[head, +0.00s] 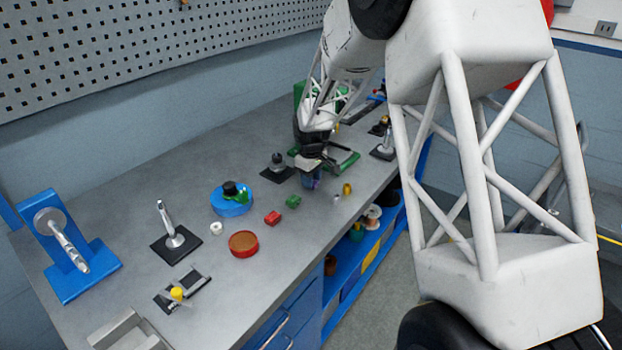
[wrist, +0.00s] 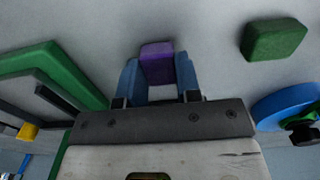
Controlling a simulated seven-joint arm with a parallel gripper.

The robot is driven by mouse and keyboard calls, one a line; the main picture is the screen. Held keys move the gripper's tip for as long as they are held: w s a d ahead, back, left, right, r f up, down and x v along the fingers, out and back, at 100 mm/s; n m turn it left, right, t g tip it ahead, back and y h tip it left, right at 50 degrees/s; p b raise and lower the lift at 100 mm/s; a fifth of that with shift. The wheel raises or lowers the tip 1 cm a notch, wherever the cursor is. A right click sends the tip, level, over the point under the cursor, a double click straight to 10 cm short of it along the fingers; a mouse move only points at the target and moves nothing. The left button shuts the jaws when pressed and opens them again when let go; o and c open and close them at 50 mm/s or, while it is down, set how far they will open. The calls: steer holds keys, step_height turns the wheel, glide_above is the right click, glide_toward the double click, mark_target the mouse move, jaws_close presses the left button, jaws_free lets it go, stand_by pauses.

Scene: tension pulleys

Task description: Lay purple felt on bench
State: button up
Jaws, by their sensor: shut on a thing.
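The purple felt (wrist: 157,62) is a small block-like piece held between the two blue fingers of my gripper (wrist: 158,78) in the wrist view. Both fingers touch its sides. In the head view my gripper (head: 312,178) is low over the grey bench (head: 130,215), toward its far right part, and only a trace of purple shows there. I cannot tell whether the felt touches the bench top.
A green block (head: 293,201) and a red block (head: 272,217) lie in front of the gripper. A green-edged tray (head: 345,160) is close behind it. A blue round container (head: 232,206) stands to the left. Small brass and silver pieces (head: 347,188) are near the bench's right edge.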

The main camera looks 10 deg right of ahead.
steer(key=shift+f, duration=0.1)
steer(key=o, duration=0.9)
step_height(320, 180, up, 12)
stand_by(0.4)
stand_by(0.3)
